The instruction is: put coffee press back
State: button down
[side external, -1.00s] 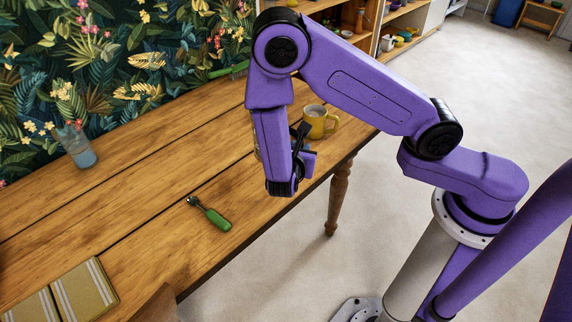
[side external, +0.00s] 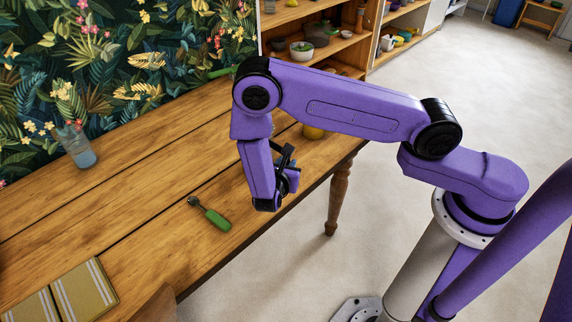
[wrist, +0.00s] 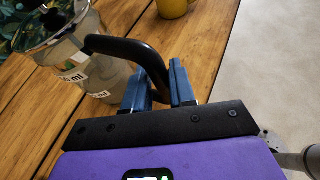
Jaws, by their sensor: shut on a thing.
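The coffee press (wrist: 62,52) is a clear glass jug with white "ml" labels and a curved black handle, at the upper left of the wrist view. My gripper (wrist: 160,85) has its blue fingers shut on the black handle. The jug's top runs out of the frame. In the side view my gripper (side external: 284,185) is over the right part of the wooden table, and my arm hides most or all of the press. I cannot tell whether the press touches the table.
A yellow mug (side external: 313,132) stands behind my arm; it also shows in the wrist view (wrist: 172,7). A green-handled utensil (side external: 212,214) lies in front on the table (side external: 130,195). A glass (side external: 76,147) is at the left. Open shelves (side external: 335,45) stand beyond the table.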

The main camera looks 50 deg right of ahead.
jog(key=shift+f, duration=0.1)
jog(key=c, duration=0.9)
grip_release()
jog(key=shift+c, duration=0.2)
jog(key=shift+a+r, duration=0.15)
jog(key=shift+r, duration=0.05)
jog(key=v, duration=1.1)
jog(key=shift+s+a, duration=0.25)
jog(key=shift+a, duration=0.05)
